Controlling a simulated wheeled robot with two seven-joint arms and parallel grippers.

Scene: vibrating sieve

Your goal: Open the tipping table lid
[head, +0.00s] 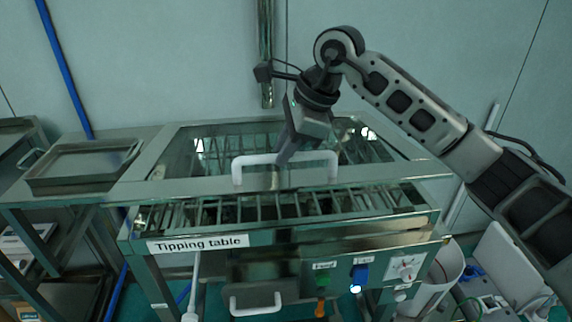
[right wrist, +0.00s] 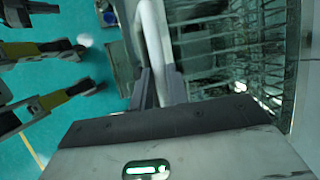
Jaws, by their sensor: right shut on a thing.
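The tipping table (head: 290,235) is a metal frame with a row of rods along its front and a name label. Its lid (head: 150,185) is a clear panel in a metal frame, lying about flat over the top; I cannot tell whether it is slightly raised. A white bar handle (head: 318,157) stands on the lid's front edge and also shows in the right wrist view (right wrist: 152,32). My right gripper (head: 281,158) comes down from above and is shut around the handle's bar, with its fingers (right wrist: 160,88) on both sides.
A metal tray (head: 85,165) lies on the surface left of the lid. A vertical pipe (head: 266,60) runs down the wall behind. A lower white handle (head: 256,306), a blue switch (head: 359,275) and a knob panel (head: 405,267) are on the front. A white bin (head: 440,270) stands at right.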

